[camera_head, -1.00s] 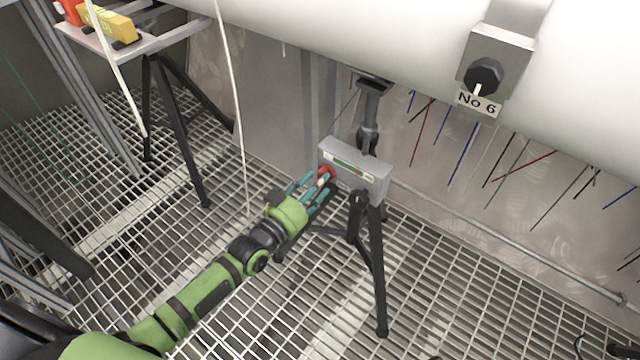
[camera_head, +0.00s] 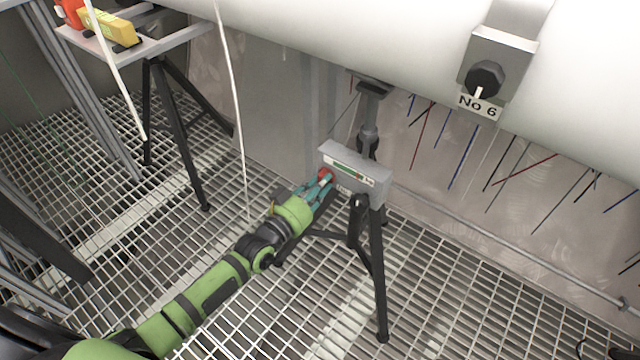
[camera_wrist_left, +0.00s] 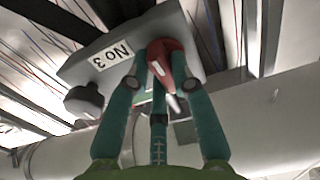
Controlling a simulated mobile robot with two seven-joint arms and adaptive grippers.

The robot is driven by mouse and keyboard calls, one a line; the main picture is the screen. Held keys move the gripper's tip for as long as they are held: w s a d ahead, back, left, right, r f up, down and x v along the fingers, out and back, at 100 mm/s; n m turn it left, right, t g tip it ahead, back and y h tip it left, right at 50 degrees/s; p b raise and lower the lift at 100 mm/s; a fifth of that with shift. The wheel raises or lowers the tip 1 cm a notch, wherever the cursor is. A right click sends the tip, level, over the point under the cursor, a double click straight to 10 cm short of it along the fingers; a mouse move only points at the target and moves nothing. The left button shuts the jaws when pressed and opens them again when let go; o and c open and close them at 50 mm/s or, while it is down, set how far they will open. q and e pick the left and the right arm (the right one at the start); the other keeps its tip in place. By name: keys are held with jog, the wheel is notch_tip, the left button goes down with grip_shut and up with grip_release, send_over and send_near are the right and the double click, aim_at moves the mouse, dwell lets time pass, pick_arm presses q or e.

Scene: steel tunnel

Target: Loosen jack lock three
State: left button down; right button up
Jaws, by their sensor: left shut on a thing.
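The jack (camera_head: 368,228) stands on black tripod legs on the grating, with a grey box (camera_head: 352,170) at its head under the large white pipe. The left wrist view shows the label "No 3" (camera_wrist_left: 113,54) on this box. A red lock knob (camera_head: 325,175) with a white mark sits on the box's left side; it also shows in the left wrist view (camera_wrist_left: 167,62). My left gripper (camera_head: 322,183) has its teal fingers closed around the red knob, and it fills the middle of the left wrist view (camera_wrist_left: 160,75). My right gripper is out of view.
A dark round knob (camera_wrist_left: 84,101) is on the same box. A grey box marked No 6 (camera_head: 497,58) hangs on the pipe (camera_head: 350,35). Another tripod (camera_head: 180,130) holds a board with a yellow level (camera_head: 108,26). A pale cord (camera_head: 232,100) hangs near my arm.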

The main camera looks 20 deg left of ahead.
pick_arm(q)
jog(key=n, duration=1.7)
jog(key=shift+a+r+n, duration=0.15)
jog(key=shift+r+n, duration=0.1)
jog(key=shift+n, duration=0.05)
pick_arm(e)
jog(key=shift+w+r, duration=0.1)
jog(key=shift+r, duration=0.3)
pick_arm(q)
jog(key=c, duration=1.1)
grip_release()
jog(key=shift+o, duration=0.2)
